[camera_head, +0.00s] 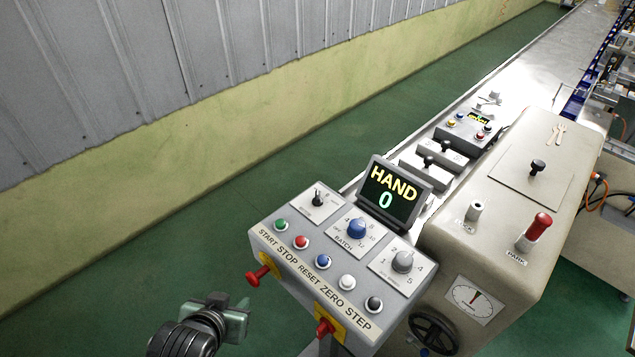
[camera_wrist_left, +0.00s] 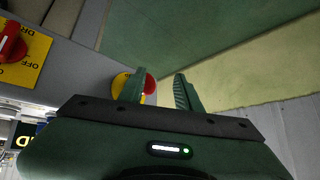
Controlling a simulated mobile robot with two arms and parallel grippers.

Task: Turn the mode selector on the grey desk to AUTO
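The grey desk (camera_head: 268,238) is a sloped console with a display (camera_head: 393,194) reading HAND and 0. A small black selector knob (camera_head: 318,199) sits on a white plate at its upper left; the plate's lettering is too small to read. From its place and the display, it looks like the mode selector. My left gripper (camera_head: 240,306) is in front of the desk's left end, lower than the knob and apart from it. In the left wrist view the gripper (camera_wrist_left: 161,82) has its fingers apart with nothing held. My right gripper is not in view.
A red button on yellow (camera_head: 258,275) juts from the desk's front, and shows behind my fingers (camera_wrist_left: 150,84). A red switch on a yellow plate (camera_head: 325,326) juts out further right. A blue BATCH knob (camera_head: 358,228) and grey knob (camera_head: 403,261) share the panel. Green floor lies left.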

